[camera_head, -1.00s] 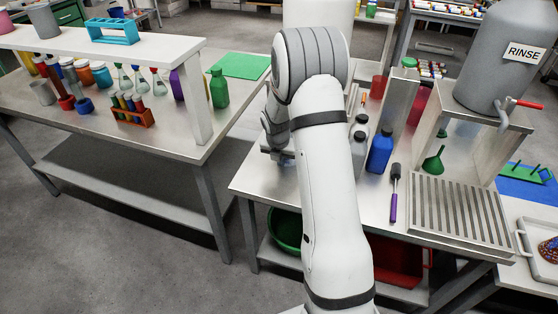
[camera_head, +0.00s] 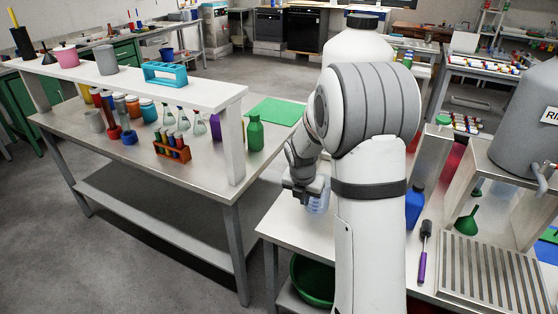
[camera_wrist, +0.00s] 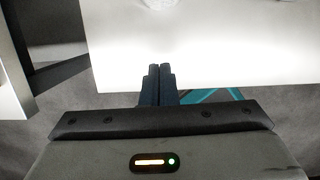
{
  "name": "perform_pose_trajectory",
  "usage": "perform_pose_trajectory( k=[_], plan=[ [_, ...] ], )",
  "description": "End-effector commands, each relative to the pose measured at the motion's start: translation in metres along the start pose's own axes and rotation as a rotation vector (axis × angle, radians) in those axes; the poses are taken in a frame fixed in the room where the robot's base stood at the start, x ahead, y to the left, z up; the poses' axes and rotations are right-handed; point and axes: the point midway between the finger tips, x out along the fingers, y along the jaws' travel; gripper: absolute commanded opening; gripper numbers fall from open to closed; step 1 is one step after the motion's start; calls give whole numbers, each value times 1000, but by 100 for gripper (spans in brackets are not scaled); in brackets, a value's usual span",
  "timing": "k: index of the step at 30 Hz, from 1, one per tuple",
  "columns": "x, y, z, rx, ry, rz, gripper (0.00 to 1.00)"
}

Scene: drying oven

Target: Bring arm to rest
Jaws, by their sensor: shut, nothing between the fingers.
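My arm fills the middle of the head view and bends down over the left end of the steel rinse table (camera_head: 290,222). My gripper (camera_head: 300,194) is low over that table in the head view. In the wrist view its two dark fingers (camera_wrist: 160,72) are together with nothing between them. A clear bluish beaker (camera_head: 319,197) stands on the table just right of my gripper, partly hidden by the arm. A clear rounded rim, probably the beaker (camera_wrist: 158,4), shows at the top edge of the wrist view, apart from the fingertips.
To the left is a workbench (camera_head: 80,132) with a raised shelf, flasks, bottles and an orange tube rack (camera_head: 172,149). Right of my arm are a blue bottle (camera_head: 414,208), a brush (camera_head: 424,250), a slatted drainer (camera_head: 490,270) and a grey tank. A green basin (camera_head: 312,280) sits below.

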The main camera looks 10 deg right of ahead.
Motion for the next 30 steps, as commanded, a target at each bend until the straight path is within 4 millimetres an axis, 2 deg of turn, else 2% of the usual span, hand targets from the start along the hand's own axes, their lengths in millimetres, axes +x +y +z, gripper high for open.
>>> perform_pose_trajectory(
  k=[4, 8, 12, 18, 24, 30],
  plan=[
    [-11, -2, -3, 55, -1, 3, 0],
    [-43, -8, -14, 261, -1, 12, 0],
    [-90, -22, -39, 616, 10, 24, 0],
    [-148, -43, -81, 1140, 42, 37, 0],
    [-194, -68, -128, 1661, 89, 36, 0],
    [-225, -91, -174, 2139, 146, 14, 0]
  ],
)
